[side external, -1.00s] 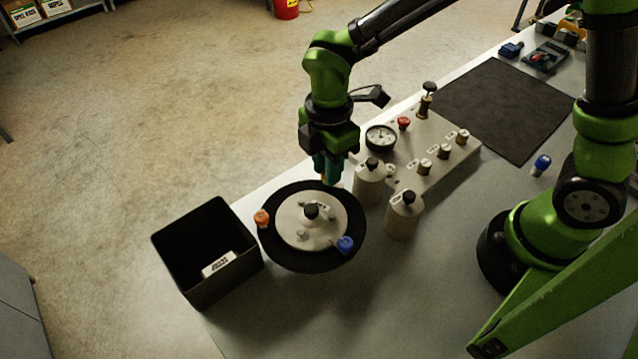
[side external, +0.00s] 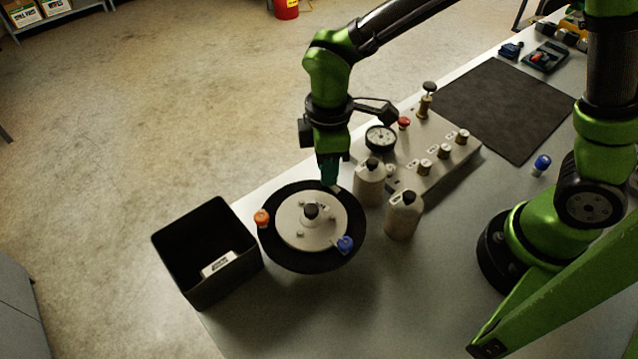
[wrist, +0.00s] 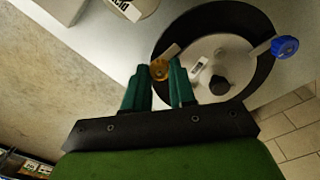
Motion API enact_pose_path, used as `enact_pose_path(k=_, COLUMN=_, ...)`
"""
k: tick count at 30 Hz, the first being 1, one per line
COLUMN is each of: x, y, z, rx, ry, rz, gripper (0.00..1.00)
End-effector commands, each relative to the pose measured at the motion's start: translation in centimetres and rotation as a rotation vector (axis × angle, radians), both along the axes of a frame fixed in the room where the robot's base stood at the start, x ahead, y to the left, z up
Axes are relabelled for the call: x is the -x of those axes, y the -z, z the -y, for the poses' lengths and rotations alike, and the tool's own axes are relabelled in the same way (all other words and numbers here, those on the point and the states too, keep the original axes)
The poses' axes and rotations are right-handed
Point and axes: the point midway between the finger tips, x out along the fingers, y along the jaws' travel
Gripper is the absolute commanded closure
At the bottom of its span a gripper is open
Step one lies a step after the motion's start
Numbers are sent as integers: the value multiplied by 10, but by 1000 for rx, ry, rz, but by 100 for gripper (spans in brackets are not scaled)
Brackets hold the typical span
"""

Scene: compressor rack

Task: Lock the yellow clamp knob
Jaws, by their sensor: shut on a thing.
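The yellow clamp knob (wrist: 158,70) sits at the edge of the black round flange (wrist: 170,38) in the wrist view, between my two green fingertips. My gripper (wrist: 160,72) is shut on it, pointing down. In the side view my gripper (side external: 330,182) is at the far rim of the flange (side external: 275,250), and its fingers hide the knob. A pale clamp bar (wrist: 172,50) shows beside the knob. The grey round lid (side external: 290,232) with a black centre knob (side external: 311,211) lies on the flange.
An orange knob (side external: 261,217) and a blue knob (side external: 345,244) sit on the flange rim. A black bin (side external: 180,272) stands left. Grey canisters (side external: 369,187) (side external: 404,217) and a gauge panel (side external: 430,175) stand close right of my gripper. The front table is clear.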

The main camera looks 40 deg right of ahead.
Motion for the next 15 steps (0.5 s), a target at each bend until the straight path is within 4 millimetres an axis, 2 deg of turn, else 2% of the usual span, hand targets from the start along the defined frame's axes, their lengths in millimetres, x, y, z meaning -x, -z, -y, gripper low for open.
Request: enact_pose_path(k=15, x=0, y=-2, z=-1, rx=-3, ry=490, rz=2, gripper=100)
